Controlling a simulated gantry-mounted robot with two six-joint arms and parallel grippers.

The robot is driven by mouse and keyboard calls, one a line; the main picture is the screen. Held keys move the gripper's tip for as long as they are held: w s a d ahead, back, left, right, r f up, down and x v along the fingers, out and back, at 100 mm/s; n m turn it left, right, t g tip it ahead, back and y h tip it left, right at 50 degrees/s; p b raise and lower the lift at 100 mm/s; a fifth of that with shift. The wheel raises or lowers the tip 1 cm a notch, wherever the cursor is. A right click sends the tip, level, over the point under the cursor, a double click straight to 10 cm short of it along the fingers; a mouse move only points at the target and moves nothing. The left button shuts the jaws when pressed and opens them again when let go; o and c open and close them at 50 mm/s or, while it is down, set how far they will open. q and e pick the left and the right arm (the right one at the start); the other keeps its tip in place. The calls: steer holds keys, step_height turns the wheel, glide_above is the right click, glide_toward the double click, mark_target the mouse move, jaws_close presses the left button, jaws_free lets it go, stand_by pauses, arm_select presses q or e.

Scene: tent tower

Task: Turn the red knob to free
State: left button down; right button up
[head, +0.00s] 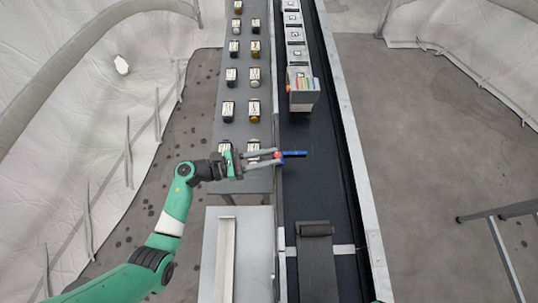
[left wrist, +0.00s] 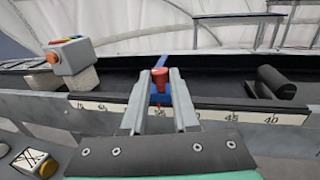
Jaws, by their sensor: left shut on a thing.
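The red knob (left wrist: 160,80) sits on a blue bar (left wrist: 158,98) at the conveyor's near rail in the left wrist view. In the head view the bar (head: 295,154) reaches out over the dark belt, and a little of the red knob (head: 277,155) shows at its left end. My left gripper (head: 275,156) comes from the left with its two fingers shut on the knob, one on each side; they also show in the left wrist view (left wrist: 159,92). Which way the knob is turned I cannot tell. My right gripper is not in view.
A number scale (left wrist: 225,116) runs along the rail. A grey box with coloured parts (head: 301,90) stands farther up the dark belt (head: 320,190). A grey table (head: 243,75) with several small labelled jars lies left of the belt. A dark roller piece (head: 315,229) lies nearer.

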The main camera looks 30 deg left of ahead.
arm_select(q)
steer(key=shift+s+d+n+t+y+p, duration=0.1)
steer(key=shift+d+n+t+y+p, duration=0.2)
steer(key=shift+n+t+y, duration=1)
steer(key=shift+s+d+n+t+y+p, duration=0.15)
steer(key=shift+d+n+t+y, duration=0.15)
steer(key=shift+n+y, duration=1.85)
steer(key=shift+s+d+n+t+y+p, duration=0.2)
steer(key=shift+n+t+y, duration=0.7)
steer(key=shift+y, duration=1.75)
steer(key=shift+w+y, duration=0.1)
steer(key=shift+y, duration=0.3)
steer(key=c, duration=0.7)
jaws_free()
